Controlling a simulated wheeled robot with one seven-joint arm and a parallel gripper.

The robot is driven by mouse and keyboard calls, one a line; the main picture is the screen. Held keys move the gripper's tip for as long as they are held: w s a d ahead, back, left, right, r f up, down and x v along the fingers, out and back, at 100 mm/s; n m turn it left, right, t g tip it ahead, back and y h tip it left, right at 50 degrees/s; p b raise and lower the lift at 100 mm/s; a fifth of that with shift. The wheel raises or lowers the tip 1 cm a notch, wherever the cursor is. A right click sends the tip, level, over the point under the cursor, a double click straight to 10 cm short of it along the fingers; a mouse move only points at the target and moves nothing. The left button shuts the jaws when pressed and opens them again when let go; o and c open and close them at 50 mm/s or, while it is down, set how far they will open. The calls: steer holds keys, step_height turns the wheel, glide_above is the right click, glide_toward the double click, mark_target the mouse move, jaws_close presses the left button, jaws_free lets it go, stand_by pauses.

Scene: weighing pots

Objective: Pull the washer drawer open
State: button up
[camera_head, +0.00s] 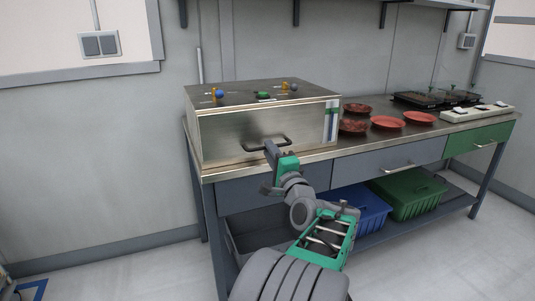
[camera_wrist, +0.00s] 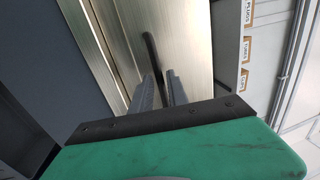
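The washer (camera_head: 225,135) is a brushed-metal box on the bench, with a dark bar handle (camera_head: 268,142) across its front drawer face. The drawer front looks flush with the box. In the wrist view, the dark handle (camera_wrist: 152,50) runs down toward the space between my two grey fingers (camera_wrist: 160,88). The fingers stand apart, with a narrow gap. Whether they touch the handle is hard to tell.
The washer's top carries coloured knobs (camera_head: 263,95). Bench drawers (camera_head: 390,166) lie below the washer. Blue (camera_head: 358,208) and green crates (camera_head: 415,193) sit on the lower shelf.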

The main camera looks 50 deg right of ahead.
steer(key=shift+x, duration=1.1)
jaws_close()
stand_by(0.6)
